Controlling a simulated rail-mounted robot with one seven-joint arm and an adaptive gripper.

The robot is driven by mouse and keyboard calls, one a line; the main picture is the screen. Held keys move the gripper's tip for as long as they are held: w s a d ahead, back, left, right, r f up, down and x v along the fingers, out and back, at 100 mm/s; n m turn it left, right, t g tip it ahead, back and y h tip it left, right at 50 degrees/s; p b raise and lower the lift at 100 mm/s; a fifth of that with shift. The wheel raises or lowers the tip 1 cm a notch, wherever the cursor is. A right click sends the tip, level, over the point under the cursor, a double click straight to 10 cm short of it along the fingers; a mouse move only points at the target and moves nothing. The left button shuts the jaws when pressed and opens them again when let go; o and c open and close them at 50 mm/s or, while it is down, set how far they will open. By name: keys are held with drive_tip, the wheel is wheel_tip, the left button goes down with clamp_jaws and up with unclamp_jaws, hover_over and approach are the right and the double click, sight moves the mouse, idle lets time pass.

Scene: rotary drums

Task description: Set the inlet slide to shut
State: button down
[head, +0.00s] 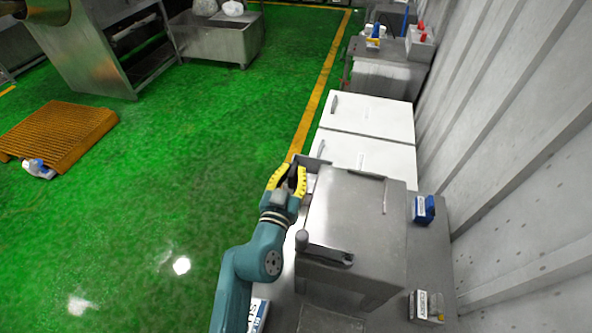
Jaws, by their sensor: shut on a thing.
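A grey metal box-shaped housing (352,215) stands on the bench along the right wall. A grey metal piece, which looks like the inlet slide (317,162), sticks out at the housing's far left corner. My gripper (290,175), with yellow fingers, is at the left end of this piece, beside the housing. It is shut on the piece, though the fingers hide the exact contact. How far the slide is in or out cannot be told. A dark lever with a round knob (303,238) lies across the housing's near edge.
Two white lidded boxes (371,118) stand just beyond the housing. A blue labelled item (424,209) and a small labelled block (427,306) lie on the bench at right. A white sign (258,314) is beside my arm. Green floor at left is open, with an orange pallet (58,134).

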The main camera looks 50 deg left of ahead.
drive_tip(key=c, duration=1)
unclamp_jaws()
drive_tip(key=shift+a, duration=0.1)
drive_tip(key=v, duration=1.2)
